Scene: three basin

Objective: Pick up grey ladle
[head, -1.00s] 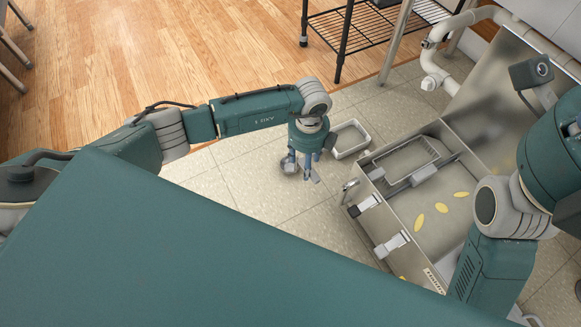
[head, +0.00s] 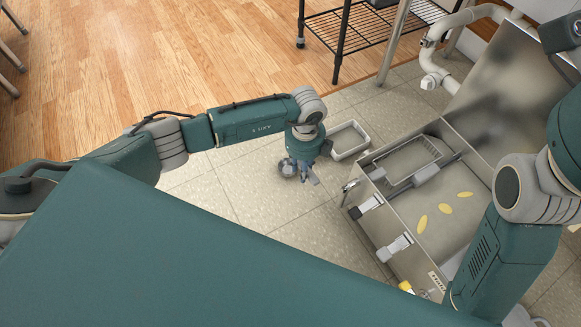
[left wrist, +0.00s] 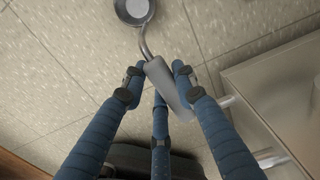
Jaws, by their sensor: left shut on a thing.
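The grey ladle shows in the left wrist view, with its round bowl (left wrist: 133,10) at the top and its thick grey handle (left wrist: 168,86) between the fingers. My left gripper (left wrist: 157,82) is shut on that handle. In the head view, my left gripper (head: 302,170) is low over the tiled floor. The ladle's bowl (head: 287,168) shows just left of the fingers, and the handle is mostly hidden by them. I cannot tell whether the ladle touches the floor. My right arm is at the right of the head view, but its gripper is out of frame.
A metal basin unit (head: 372,232) with a wire basket (head: 412,165) and several yellow pieces stands right of the left gripper. A small white bin (head: 350,153) is close behind the gripper. A black wire rack (head: 345,25) stands farther back. Tiles to the gripper's left are clear.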

